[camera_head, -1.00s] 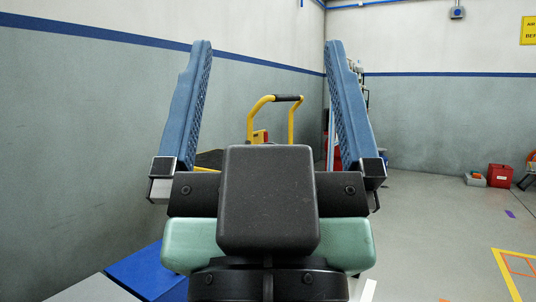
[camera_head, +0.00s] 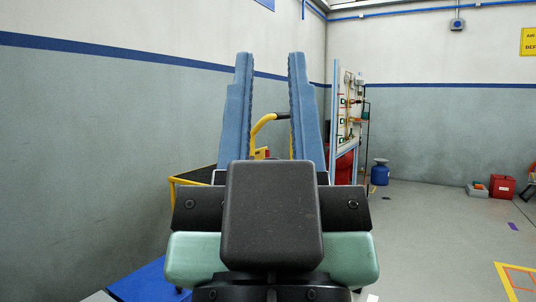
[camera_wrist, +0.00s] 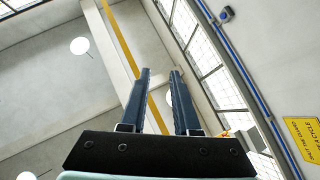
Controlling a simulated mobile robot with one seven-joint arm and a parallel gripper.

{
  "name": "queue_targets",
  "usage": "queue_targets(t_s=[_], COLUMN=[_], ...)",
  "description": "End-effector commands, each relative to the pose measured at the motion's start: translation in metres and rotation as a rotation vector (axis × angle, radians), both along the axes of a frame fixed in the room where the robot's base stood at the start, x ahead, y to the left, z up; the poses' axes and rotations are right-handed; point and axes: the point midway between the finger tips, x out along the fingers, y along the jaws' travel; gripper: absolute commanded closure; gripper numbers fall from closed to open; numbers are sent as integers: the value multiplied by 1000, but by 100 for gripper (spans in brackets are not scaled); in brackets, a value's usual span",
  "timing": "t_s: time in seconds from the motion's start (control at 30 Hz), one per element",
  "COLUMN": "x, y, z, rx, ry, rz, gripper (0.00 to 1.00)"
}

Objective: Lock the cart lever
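My gripper (camera_head: 270,110) points upward in the middle of the head view, its two blue fingers apart with an empty gap between them. It also shows in the wrist view (camera_wrist: 160,100), where it points toward the ceiling with nothing between the fingers. A yellow-framed cart (camera_head: 187,181) stands behind my gripper, by the left wall. Its curved yellow handle (camera_head: 261,123) is partly covered by the fingers. I cannot make out the cart lever in either view; my gripper and its body hide much of the cart.
A red case (camera_head: 502,186) lies at the far right. A blue block (camera_head: 147,282) is at the lower left. The floor at right is mostly clear.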

Motion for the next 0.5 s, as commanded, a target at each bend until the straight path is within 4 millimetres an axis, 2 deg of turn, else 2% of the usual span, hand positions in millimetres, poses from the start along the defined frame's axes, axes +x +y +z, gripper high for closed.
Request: queue_targets(t_s=[0.03,0.13,0.5], x=[0,0,0], y=[0,0,0], z=[29,62,188], rx=[0,0,-1], ry=[-1,-1,-1], rz=[0,0,1], gripper=[81,99,100])
